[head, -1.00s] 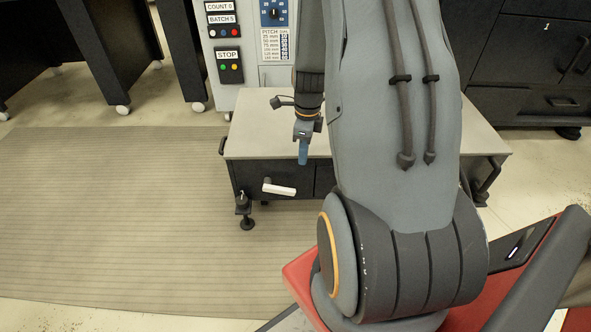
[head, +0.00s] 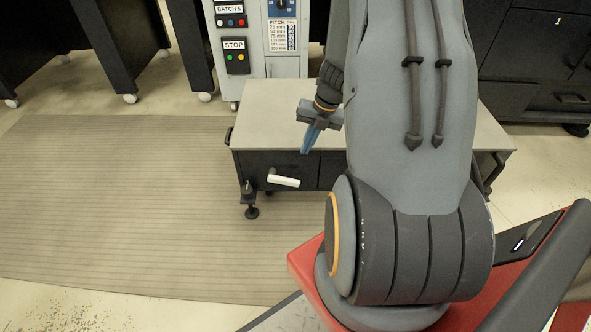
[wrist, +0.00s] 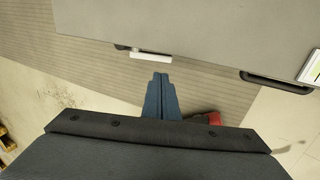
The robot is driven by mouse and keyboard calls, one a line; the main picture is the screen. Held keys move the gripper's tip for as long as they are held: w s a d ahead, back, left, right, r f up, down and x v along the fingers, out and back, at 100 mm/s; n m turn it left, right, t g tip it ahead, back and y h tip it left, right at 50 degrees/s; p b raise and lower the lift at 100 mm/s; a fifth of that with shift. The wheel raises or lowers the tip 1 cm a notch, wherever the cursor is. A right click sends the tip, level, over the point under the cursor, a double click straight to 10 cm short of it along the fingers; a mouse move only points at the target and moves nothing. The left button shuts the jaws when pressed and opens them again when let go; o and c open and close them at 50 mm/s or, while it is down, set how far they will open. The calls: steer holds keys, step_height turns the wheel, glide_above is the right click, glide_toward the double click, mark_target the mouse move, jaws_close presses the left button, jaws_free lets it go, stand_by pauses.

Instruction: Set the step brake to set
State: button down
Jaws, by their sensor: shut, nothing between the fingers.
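The step (head: 270,100) is a low grey-topped platform with a dark front. A white-gripped lever (head: 284,181), which looks like the step brake, sticks out of its front near the left end, lying nearly level and tilted slightly down to the right. The lever also shows in the wrist view (wrist: 152,56) beside the step's edge (wrist: 215,62). My gripper (head: 306,151) is shut and empty, its blue fingers pointing down in front of the step, above and slightly right of the lever.
A dark foot (head: 250,200) stands at the step's left front corner, and dark side handles (head: 229,136) flank the step. A control panel (head: 236,56) is behind it. Dark cabinets (head: 540,60) stand at right. The ribbed mat (head: 110,200) at left is clear.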

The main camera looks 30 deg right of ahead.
mark_target(292, 180)
steer(key=b+x, duration=0.8)
steer(key=x, duration=0.6)
steer(key=shift+d, duration=0.1)
steer(key=shift+s, duration=0.1)
